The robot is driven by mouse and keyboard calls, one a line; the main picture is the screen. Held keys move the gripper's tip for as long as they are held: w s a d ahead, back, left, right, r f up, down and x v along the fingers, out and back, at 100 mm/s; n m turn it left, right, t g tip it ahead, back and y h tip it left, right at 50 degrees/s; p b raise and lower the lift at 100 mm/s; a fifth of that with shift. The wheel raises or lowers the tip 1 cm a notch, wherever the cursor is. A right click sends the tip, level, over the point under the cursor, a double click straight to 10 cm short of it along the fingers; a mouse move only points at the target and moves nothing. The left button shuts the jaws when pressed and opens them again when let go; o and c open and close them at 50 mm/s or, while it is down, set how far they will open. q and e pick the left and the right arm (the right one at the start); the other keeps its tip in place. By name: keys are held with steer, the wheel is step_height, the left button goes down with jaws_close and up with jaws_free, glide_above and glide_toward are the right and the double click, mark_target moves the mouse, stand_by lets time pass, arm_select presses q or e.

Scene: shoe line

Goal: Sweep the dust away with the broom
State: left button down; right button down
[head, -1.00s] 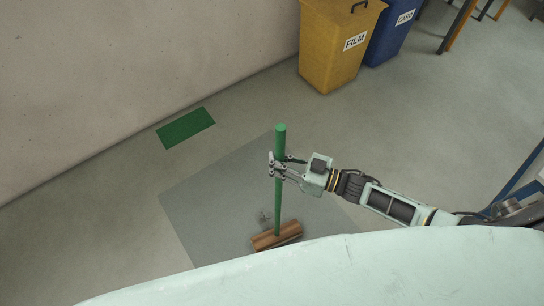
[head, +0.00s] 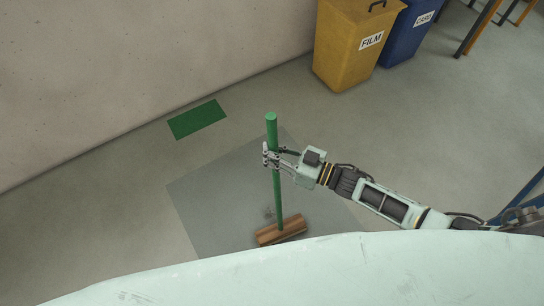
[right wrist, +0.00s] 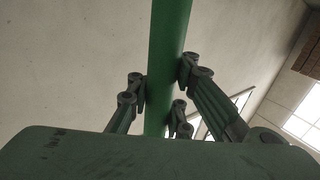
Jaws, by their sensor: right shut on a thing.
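The broom has a green handle (head: 278,200) and a brown wooden head (head: 282,231). It stands nearly upright, its head low over the grey floor patch (head: 215,205); I cannot tell whether it touches. My right gripper (head: 272,158) is shut on the upper part of the handle. In the right wrist view the green handle (right wrist: 168,60) runs between the fingers (right wrist: 160,98). A small dark smudge of dust (head: 268,211) shows on the patch just behind the broom head. My left gripper is not in view.
A green rectangle (head: 198,119) is marked on the floor near the wall (head: 120,70). A yellow FILM bin (head: 343,50) and a blue CARD bin (head: 405,38) stand at the back. Floor around the patch is clear. My own pale body covers the bottom.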

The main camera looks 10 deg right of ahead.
mark_target(274, 147)
steer(key=shift+w+a+b, duration=2.35)
steer(key=shift+w+b, duration=0.6)
steer(key=shift+w, duration=3.55)
steer(key=s+d+p, duration=0.3)
steer(key=s+p, duration=0.1)
steer(key=s, duration=0.4)
steer(key=s+d+p, duration=0.3)
steer(key=s+p, duration=0.1)
steer(key=s, duration=0.4)
steer(key=shift+r, duration=0.25)
steer(key=shift+a, duration=0.1)
step_height(274, 147, up, 6)
steer(key=p, duration=0.5)
steer(key=shift+p, duration=0.4)
steer(key=shift+r, duration=0.1)
